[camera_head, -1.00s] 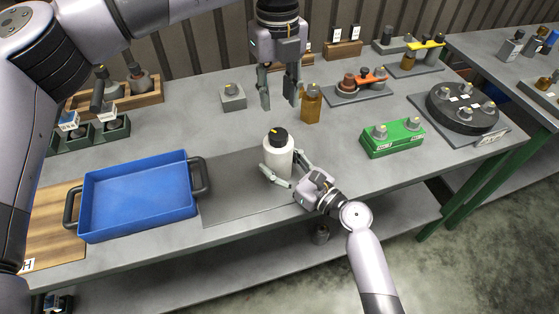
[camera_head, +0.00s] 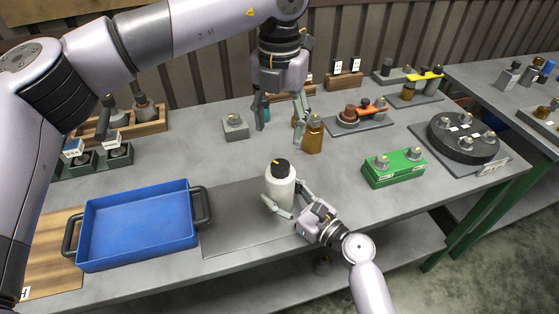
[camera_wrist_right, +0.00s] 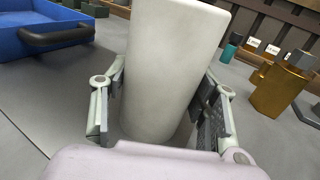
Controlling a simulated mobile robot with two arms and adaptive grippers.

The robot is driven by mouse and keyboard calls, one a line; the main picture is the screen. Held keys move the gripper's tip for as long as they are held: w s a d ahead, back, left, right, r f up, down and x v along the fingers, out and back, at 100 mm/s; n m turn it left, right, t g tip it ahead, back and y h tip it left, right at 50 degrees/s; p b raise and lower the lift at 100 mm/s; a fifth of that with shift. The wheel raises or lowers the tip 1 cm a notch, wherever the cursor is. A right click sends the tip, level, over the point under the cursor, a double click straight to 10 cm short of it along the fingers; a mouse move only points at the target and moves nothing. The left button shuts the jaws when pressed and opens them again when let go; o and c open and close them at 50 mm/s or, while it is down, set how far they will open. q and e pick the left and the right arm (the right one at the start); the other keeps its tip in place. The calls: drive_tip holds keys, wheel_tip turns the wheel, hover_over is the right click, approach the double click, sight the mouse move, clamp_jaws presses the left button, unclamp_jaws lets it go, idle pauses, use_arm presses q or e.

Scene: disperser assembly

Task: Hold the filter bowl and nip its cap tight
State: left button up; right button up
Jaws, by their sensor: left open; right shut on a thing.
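The filter bowl (camera_head: 281,189) is a white cylinder standing upright near the table's front edge. Its black cap (camera_head: 280,168) with a yellow mark sits on top. My right gripper (camera_head: 287,206) is shut on the bowl's lower part from the front right. In the right wrist view the white bowl (camera_wrist_right: 168,75) stands between the two fingers, its cap out of frame. My left gripper (camera_head: 282,136) points down, open and empty, behind and above the cap and apart from it. Its fingers partly hide things behind.
A blue tray (camera_head: 83,232) stands left of the bowl. An amber bottle (camera_head: 313,138) is close to the left gripper's right finger. A teal item (camera_head: 266,112) shows behind the left finger. A green block (camera_head: 393,169) is at right. A grey mat (camera_head: 228,222) lies under the bowl.

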sight(279, 167)
use_arm(q)
wheel_tip(279, 167, down, 11)
drive_tip(key=shift+r, duration=0.2)
drive_tip(key=shift+c, duration=0.4)
drive_tip(key=c, duration=1.1)
